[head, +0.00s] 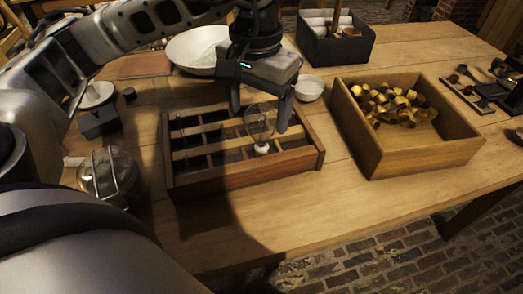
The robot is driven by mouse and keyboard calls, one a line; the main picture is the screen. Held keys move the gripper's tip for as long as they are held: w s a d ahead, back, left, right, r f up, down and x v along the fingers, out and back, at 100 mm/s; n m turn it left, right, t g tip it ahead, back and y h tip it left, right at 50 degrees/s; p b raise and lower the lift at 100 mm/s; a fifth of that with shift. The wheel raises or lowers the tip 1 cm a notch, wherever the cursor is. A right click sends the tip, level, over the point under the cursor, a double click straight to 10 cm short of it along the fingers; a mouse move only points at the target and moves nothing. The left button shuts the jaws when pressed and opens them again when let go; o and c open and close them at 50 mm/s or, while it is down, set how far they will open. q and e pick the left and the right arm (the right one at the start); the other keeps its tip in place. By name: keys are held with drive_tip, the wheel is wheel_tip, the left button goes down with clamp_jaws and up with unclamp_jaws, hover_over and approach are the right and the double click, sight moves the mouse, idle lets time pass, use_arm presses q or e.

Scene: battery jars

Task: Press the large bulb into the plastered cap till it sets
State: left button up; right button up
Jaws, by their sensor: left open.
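The large clear glass bulb (260,120) stands upright at the front right part of a wooden compartment rack (245,172). A small white piece (262,148) shows at its foot; it looks like the plastered cap, but its detail is too small to tell. My left gripper (258,116) is above the rack, pointing down and open, with one finger on each side of the bulb. I cannot tell whether either finger touches the glass. My right gripper is not in view.
A wooden box (425,157) of several brass-coloured caps (385,101) stands right of the rack. A large pale bowl (190,48), a small white bowl (310,88) and a dark crate (338,45) are behind. A glass jar (108,175) lies left. The table front is clear.

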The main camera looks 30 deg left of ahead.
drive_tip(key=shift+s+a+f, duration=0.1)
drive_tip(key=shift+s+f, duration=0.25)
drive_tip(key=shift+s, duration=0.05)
use_arm(q)
drive_tip(key=shift+w+r, duration=0.1)
drive_tip(key=shift+r, duration=0.65)
wheel_tip(320, 180, up, 14)
drive_tip(key=p, duration=0.4)
drive_tip(key=shift+r, duration=0.2)
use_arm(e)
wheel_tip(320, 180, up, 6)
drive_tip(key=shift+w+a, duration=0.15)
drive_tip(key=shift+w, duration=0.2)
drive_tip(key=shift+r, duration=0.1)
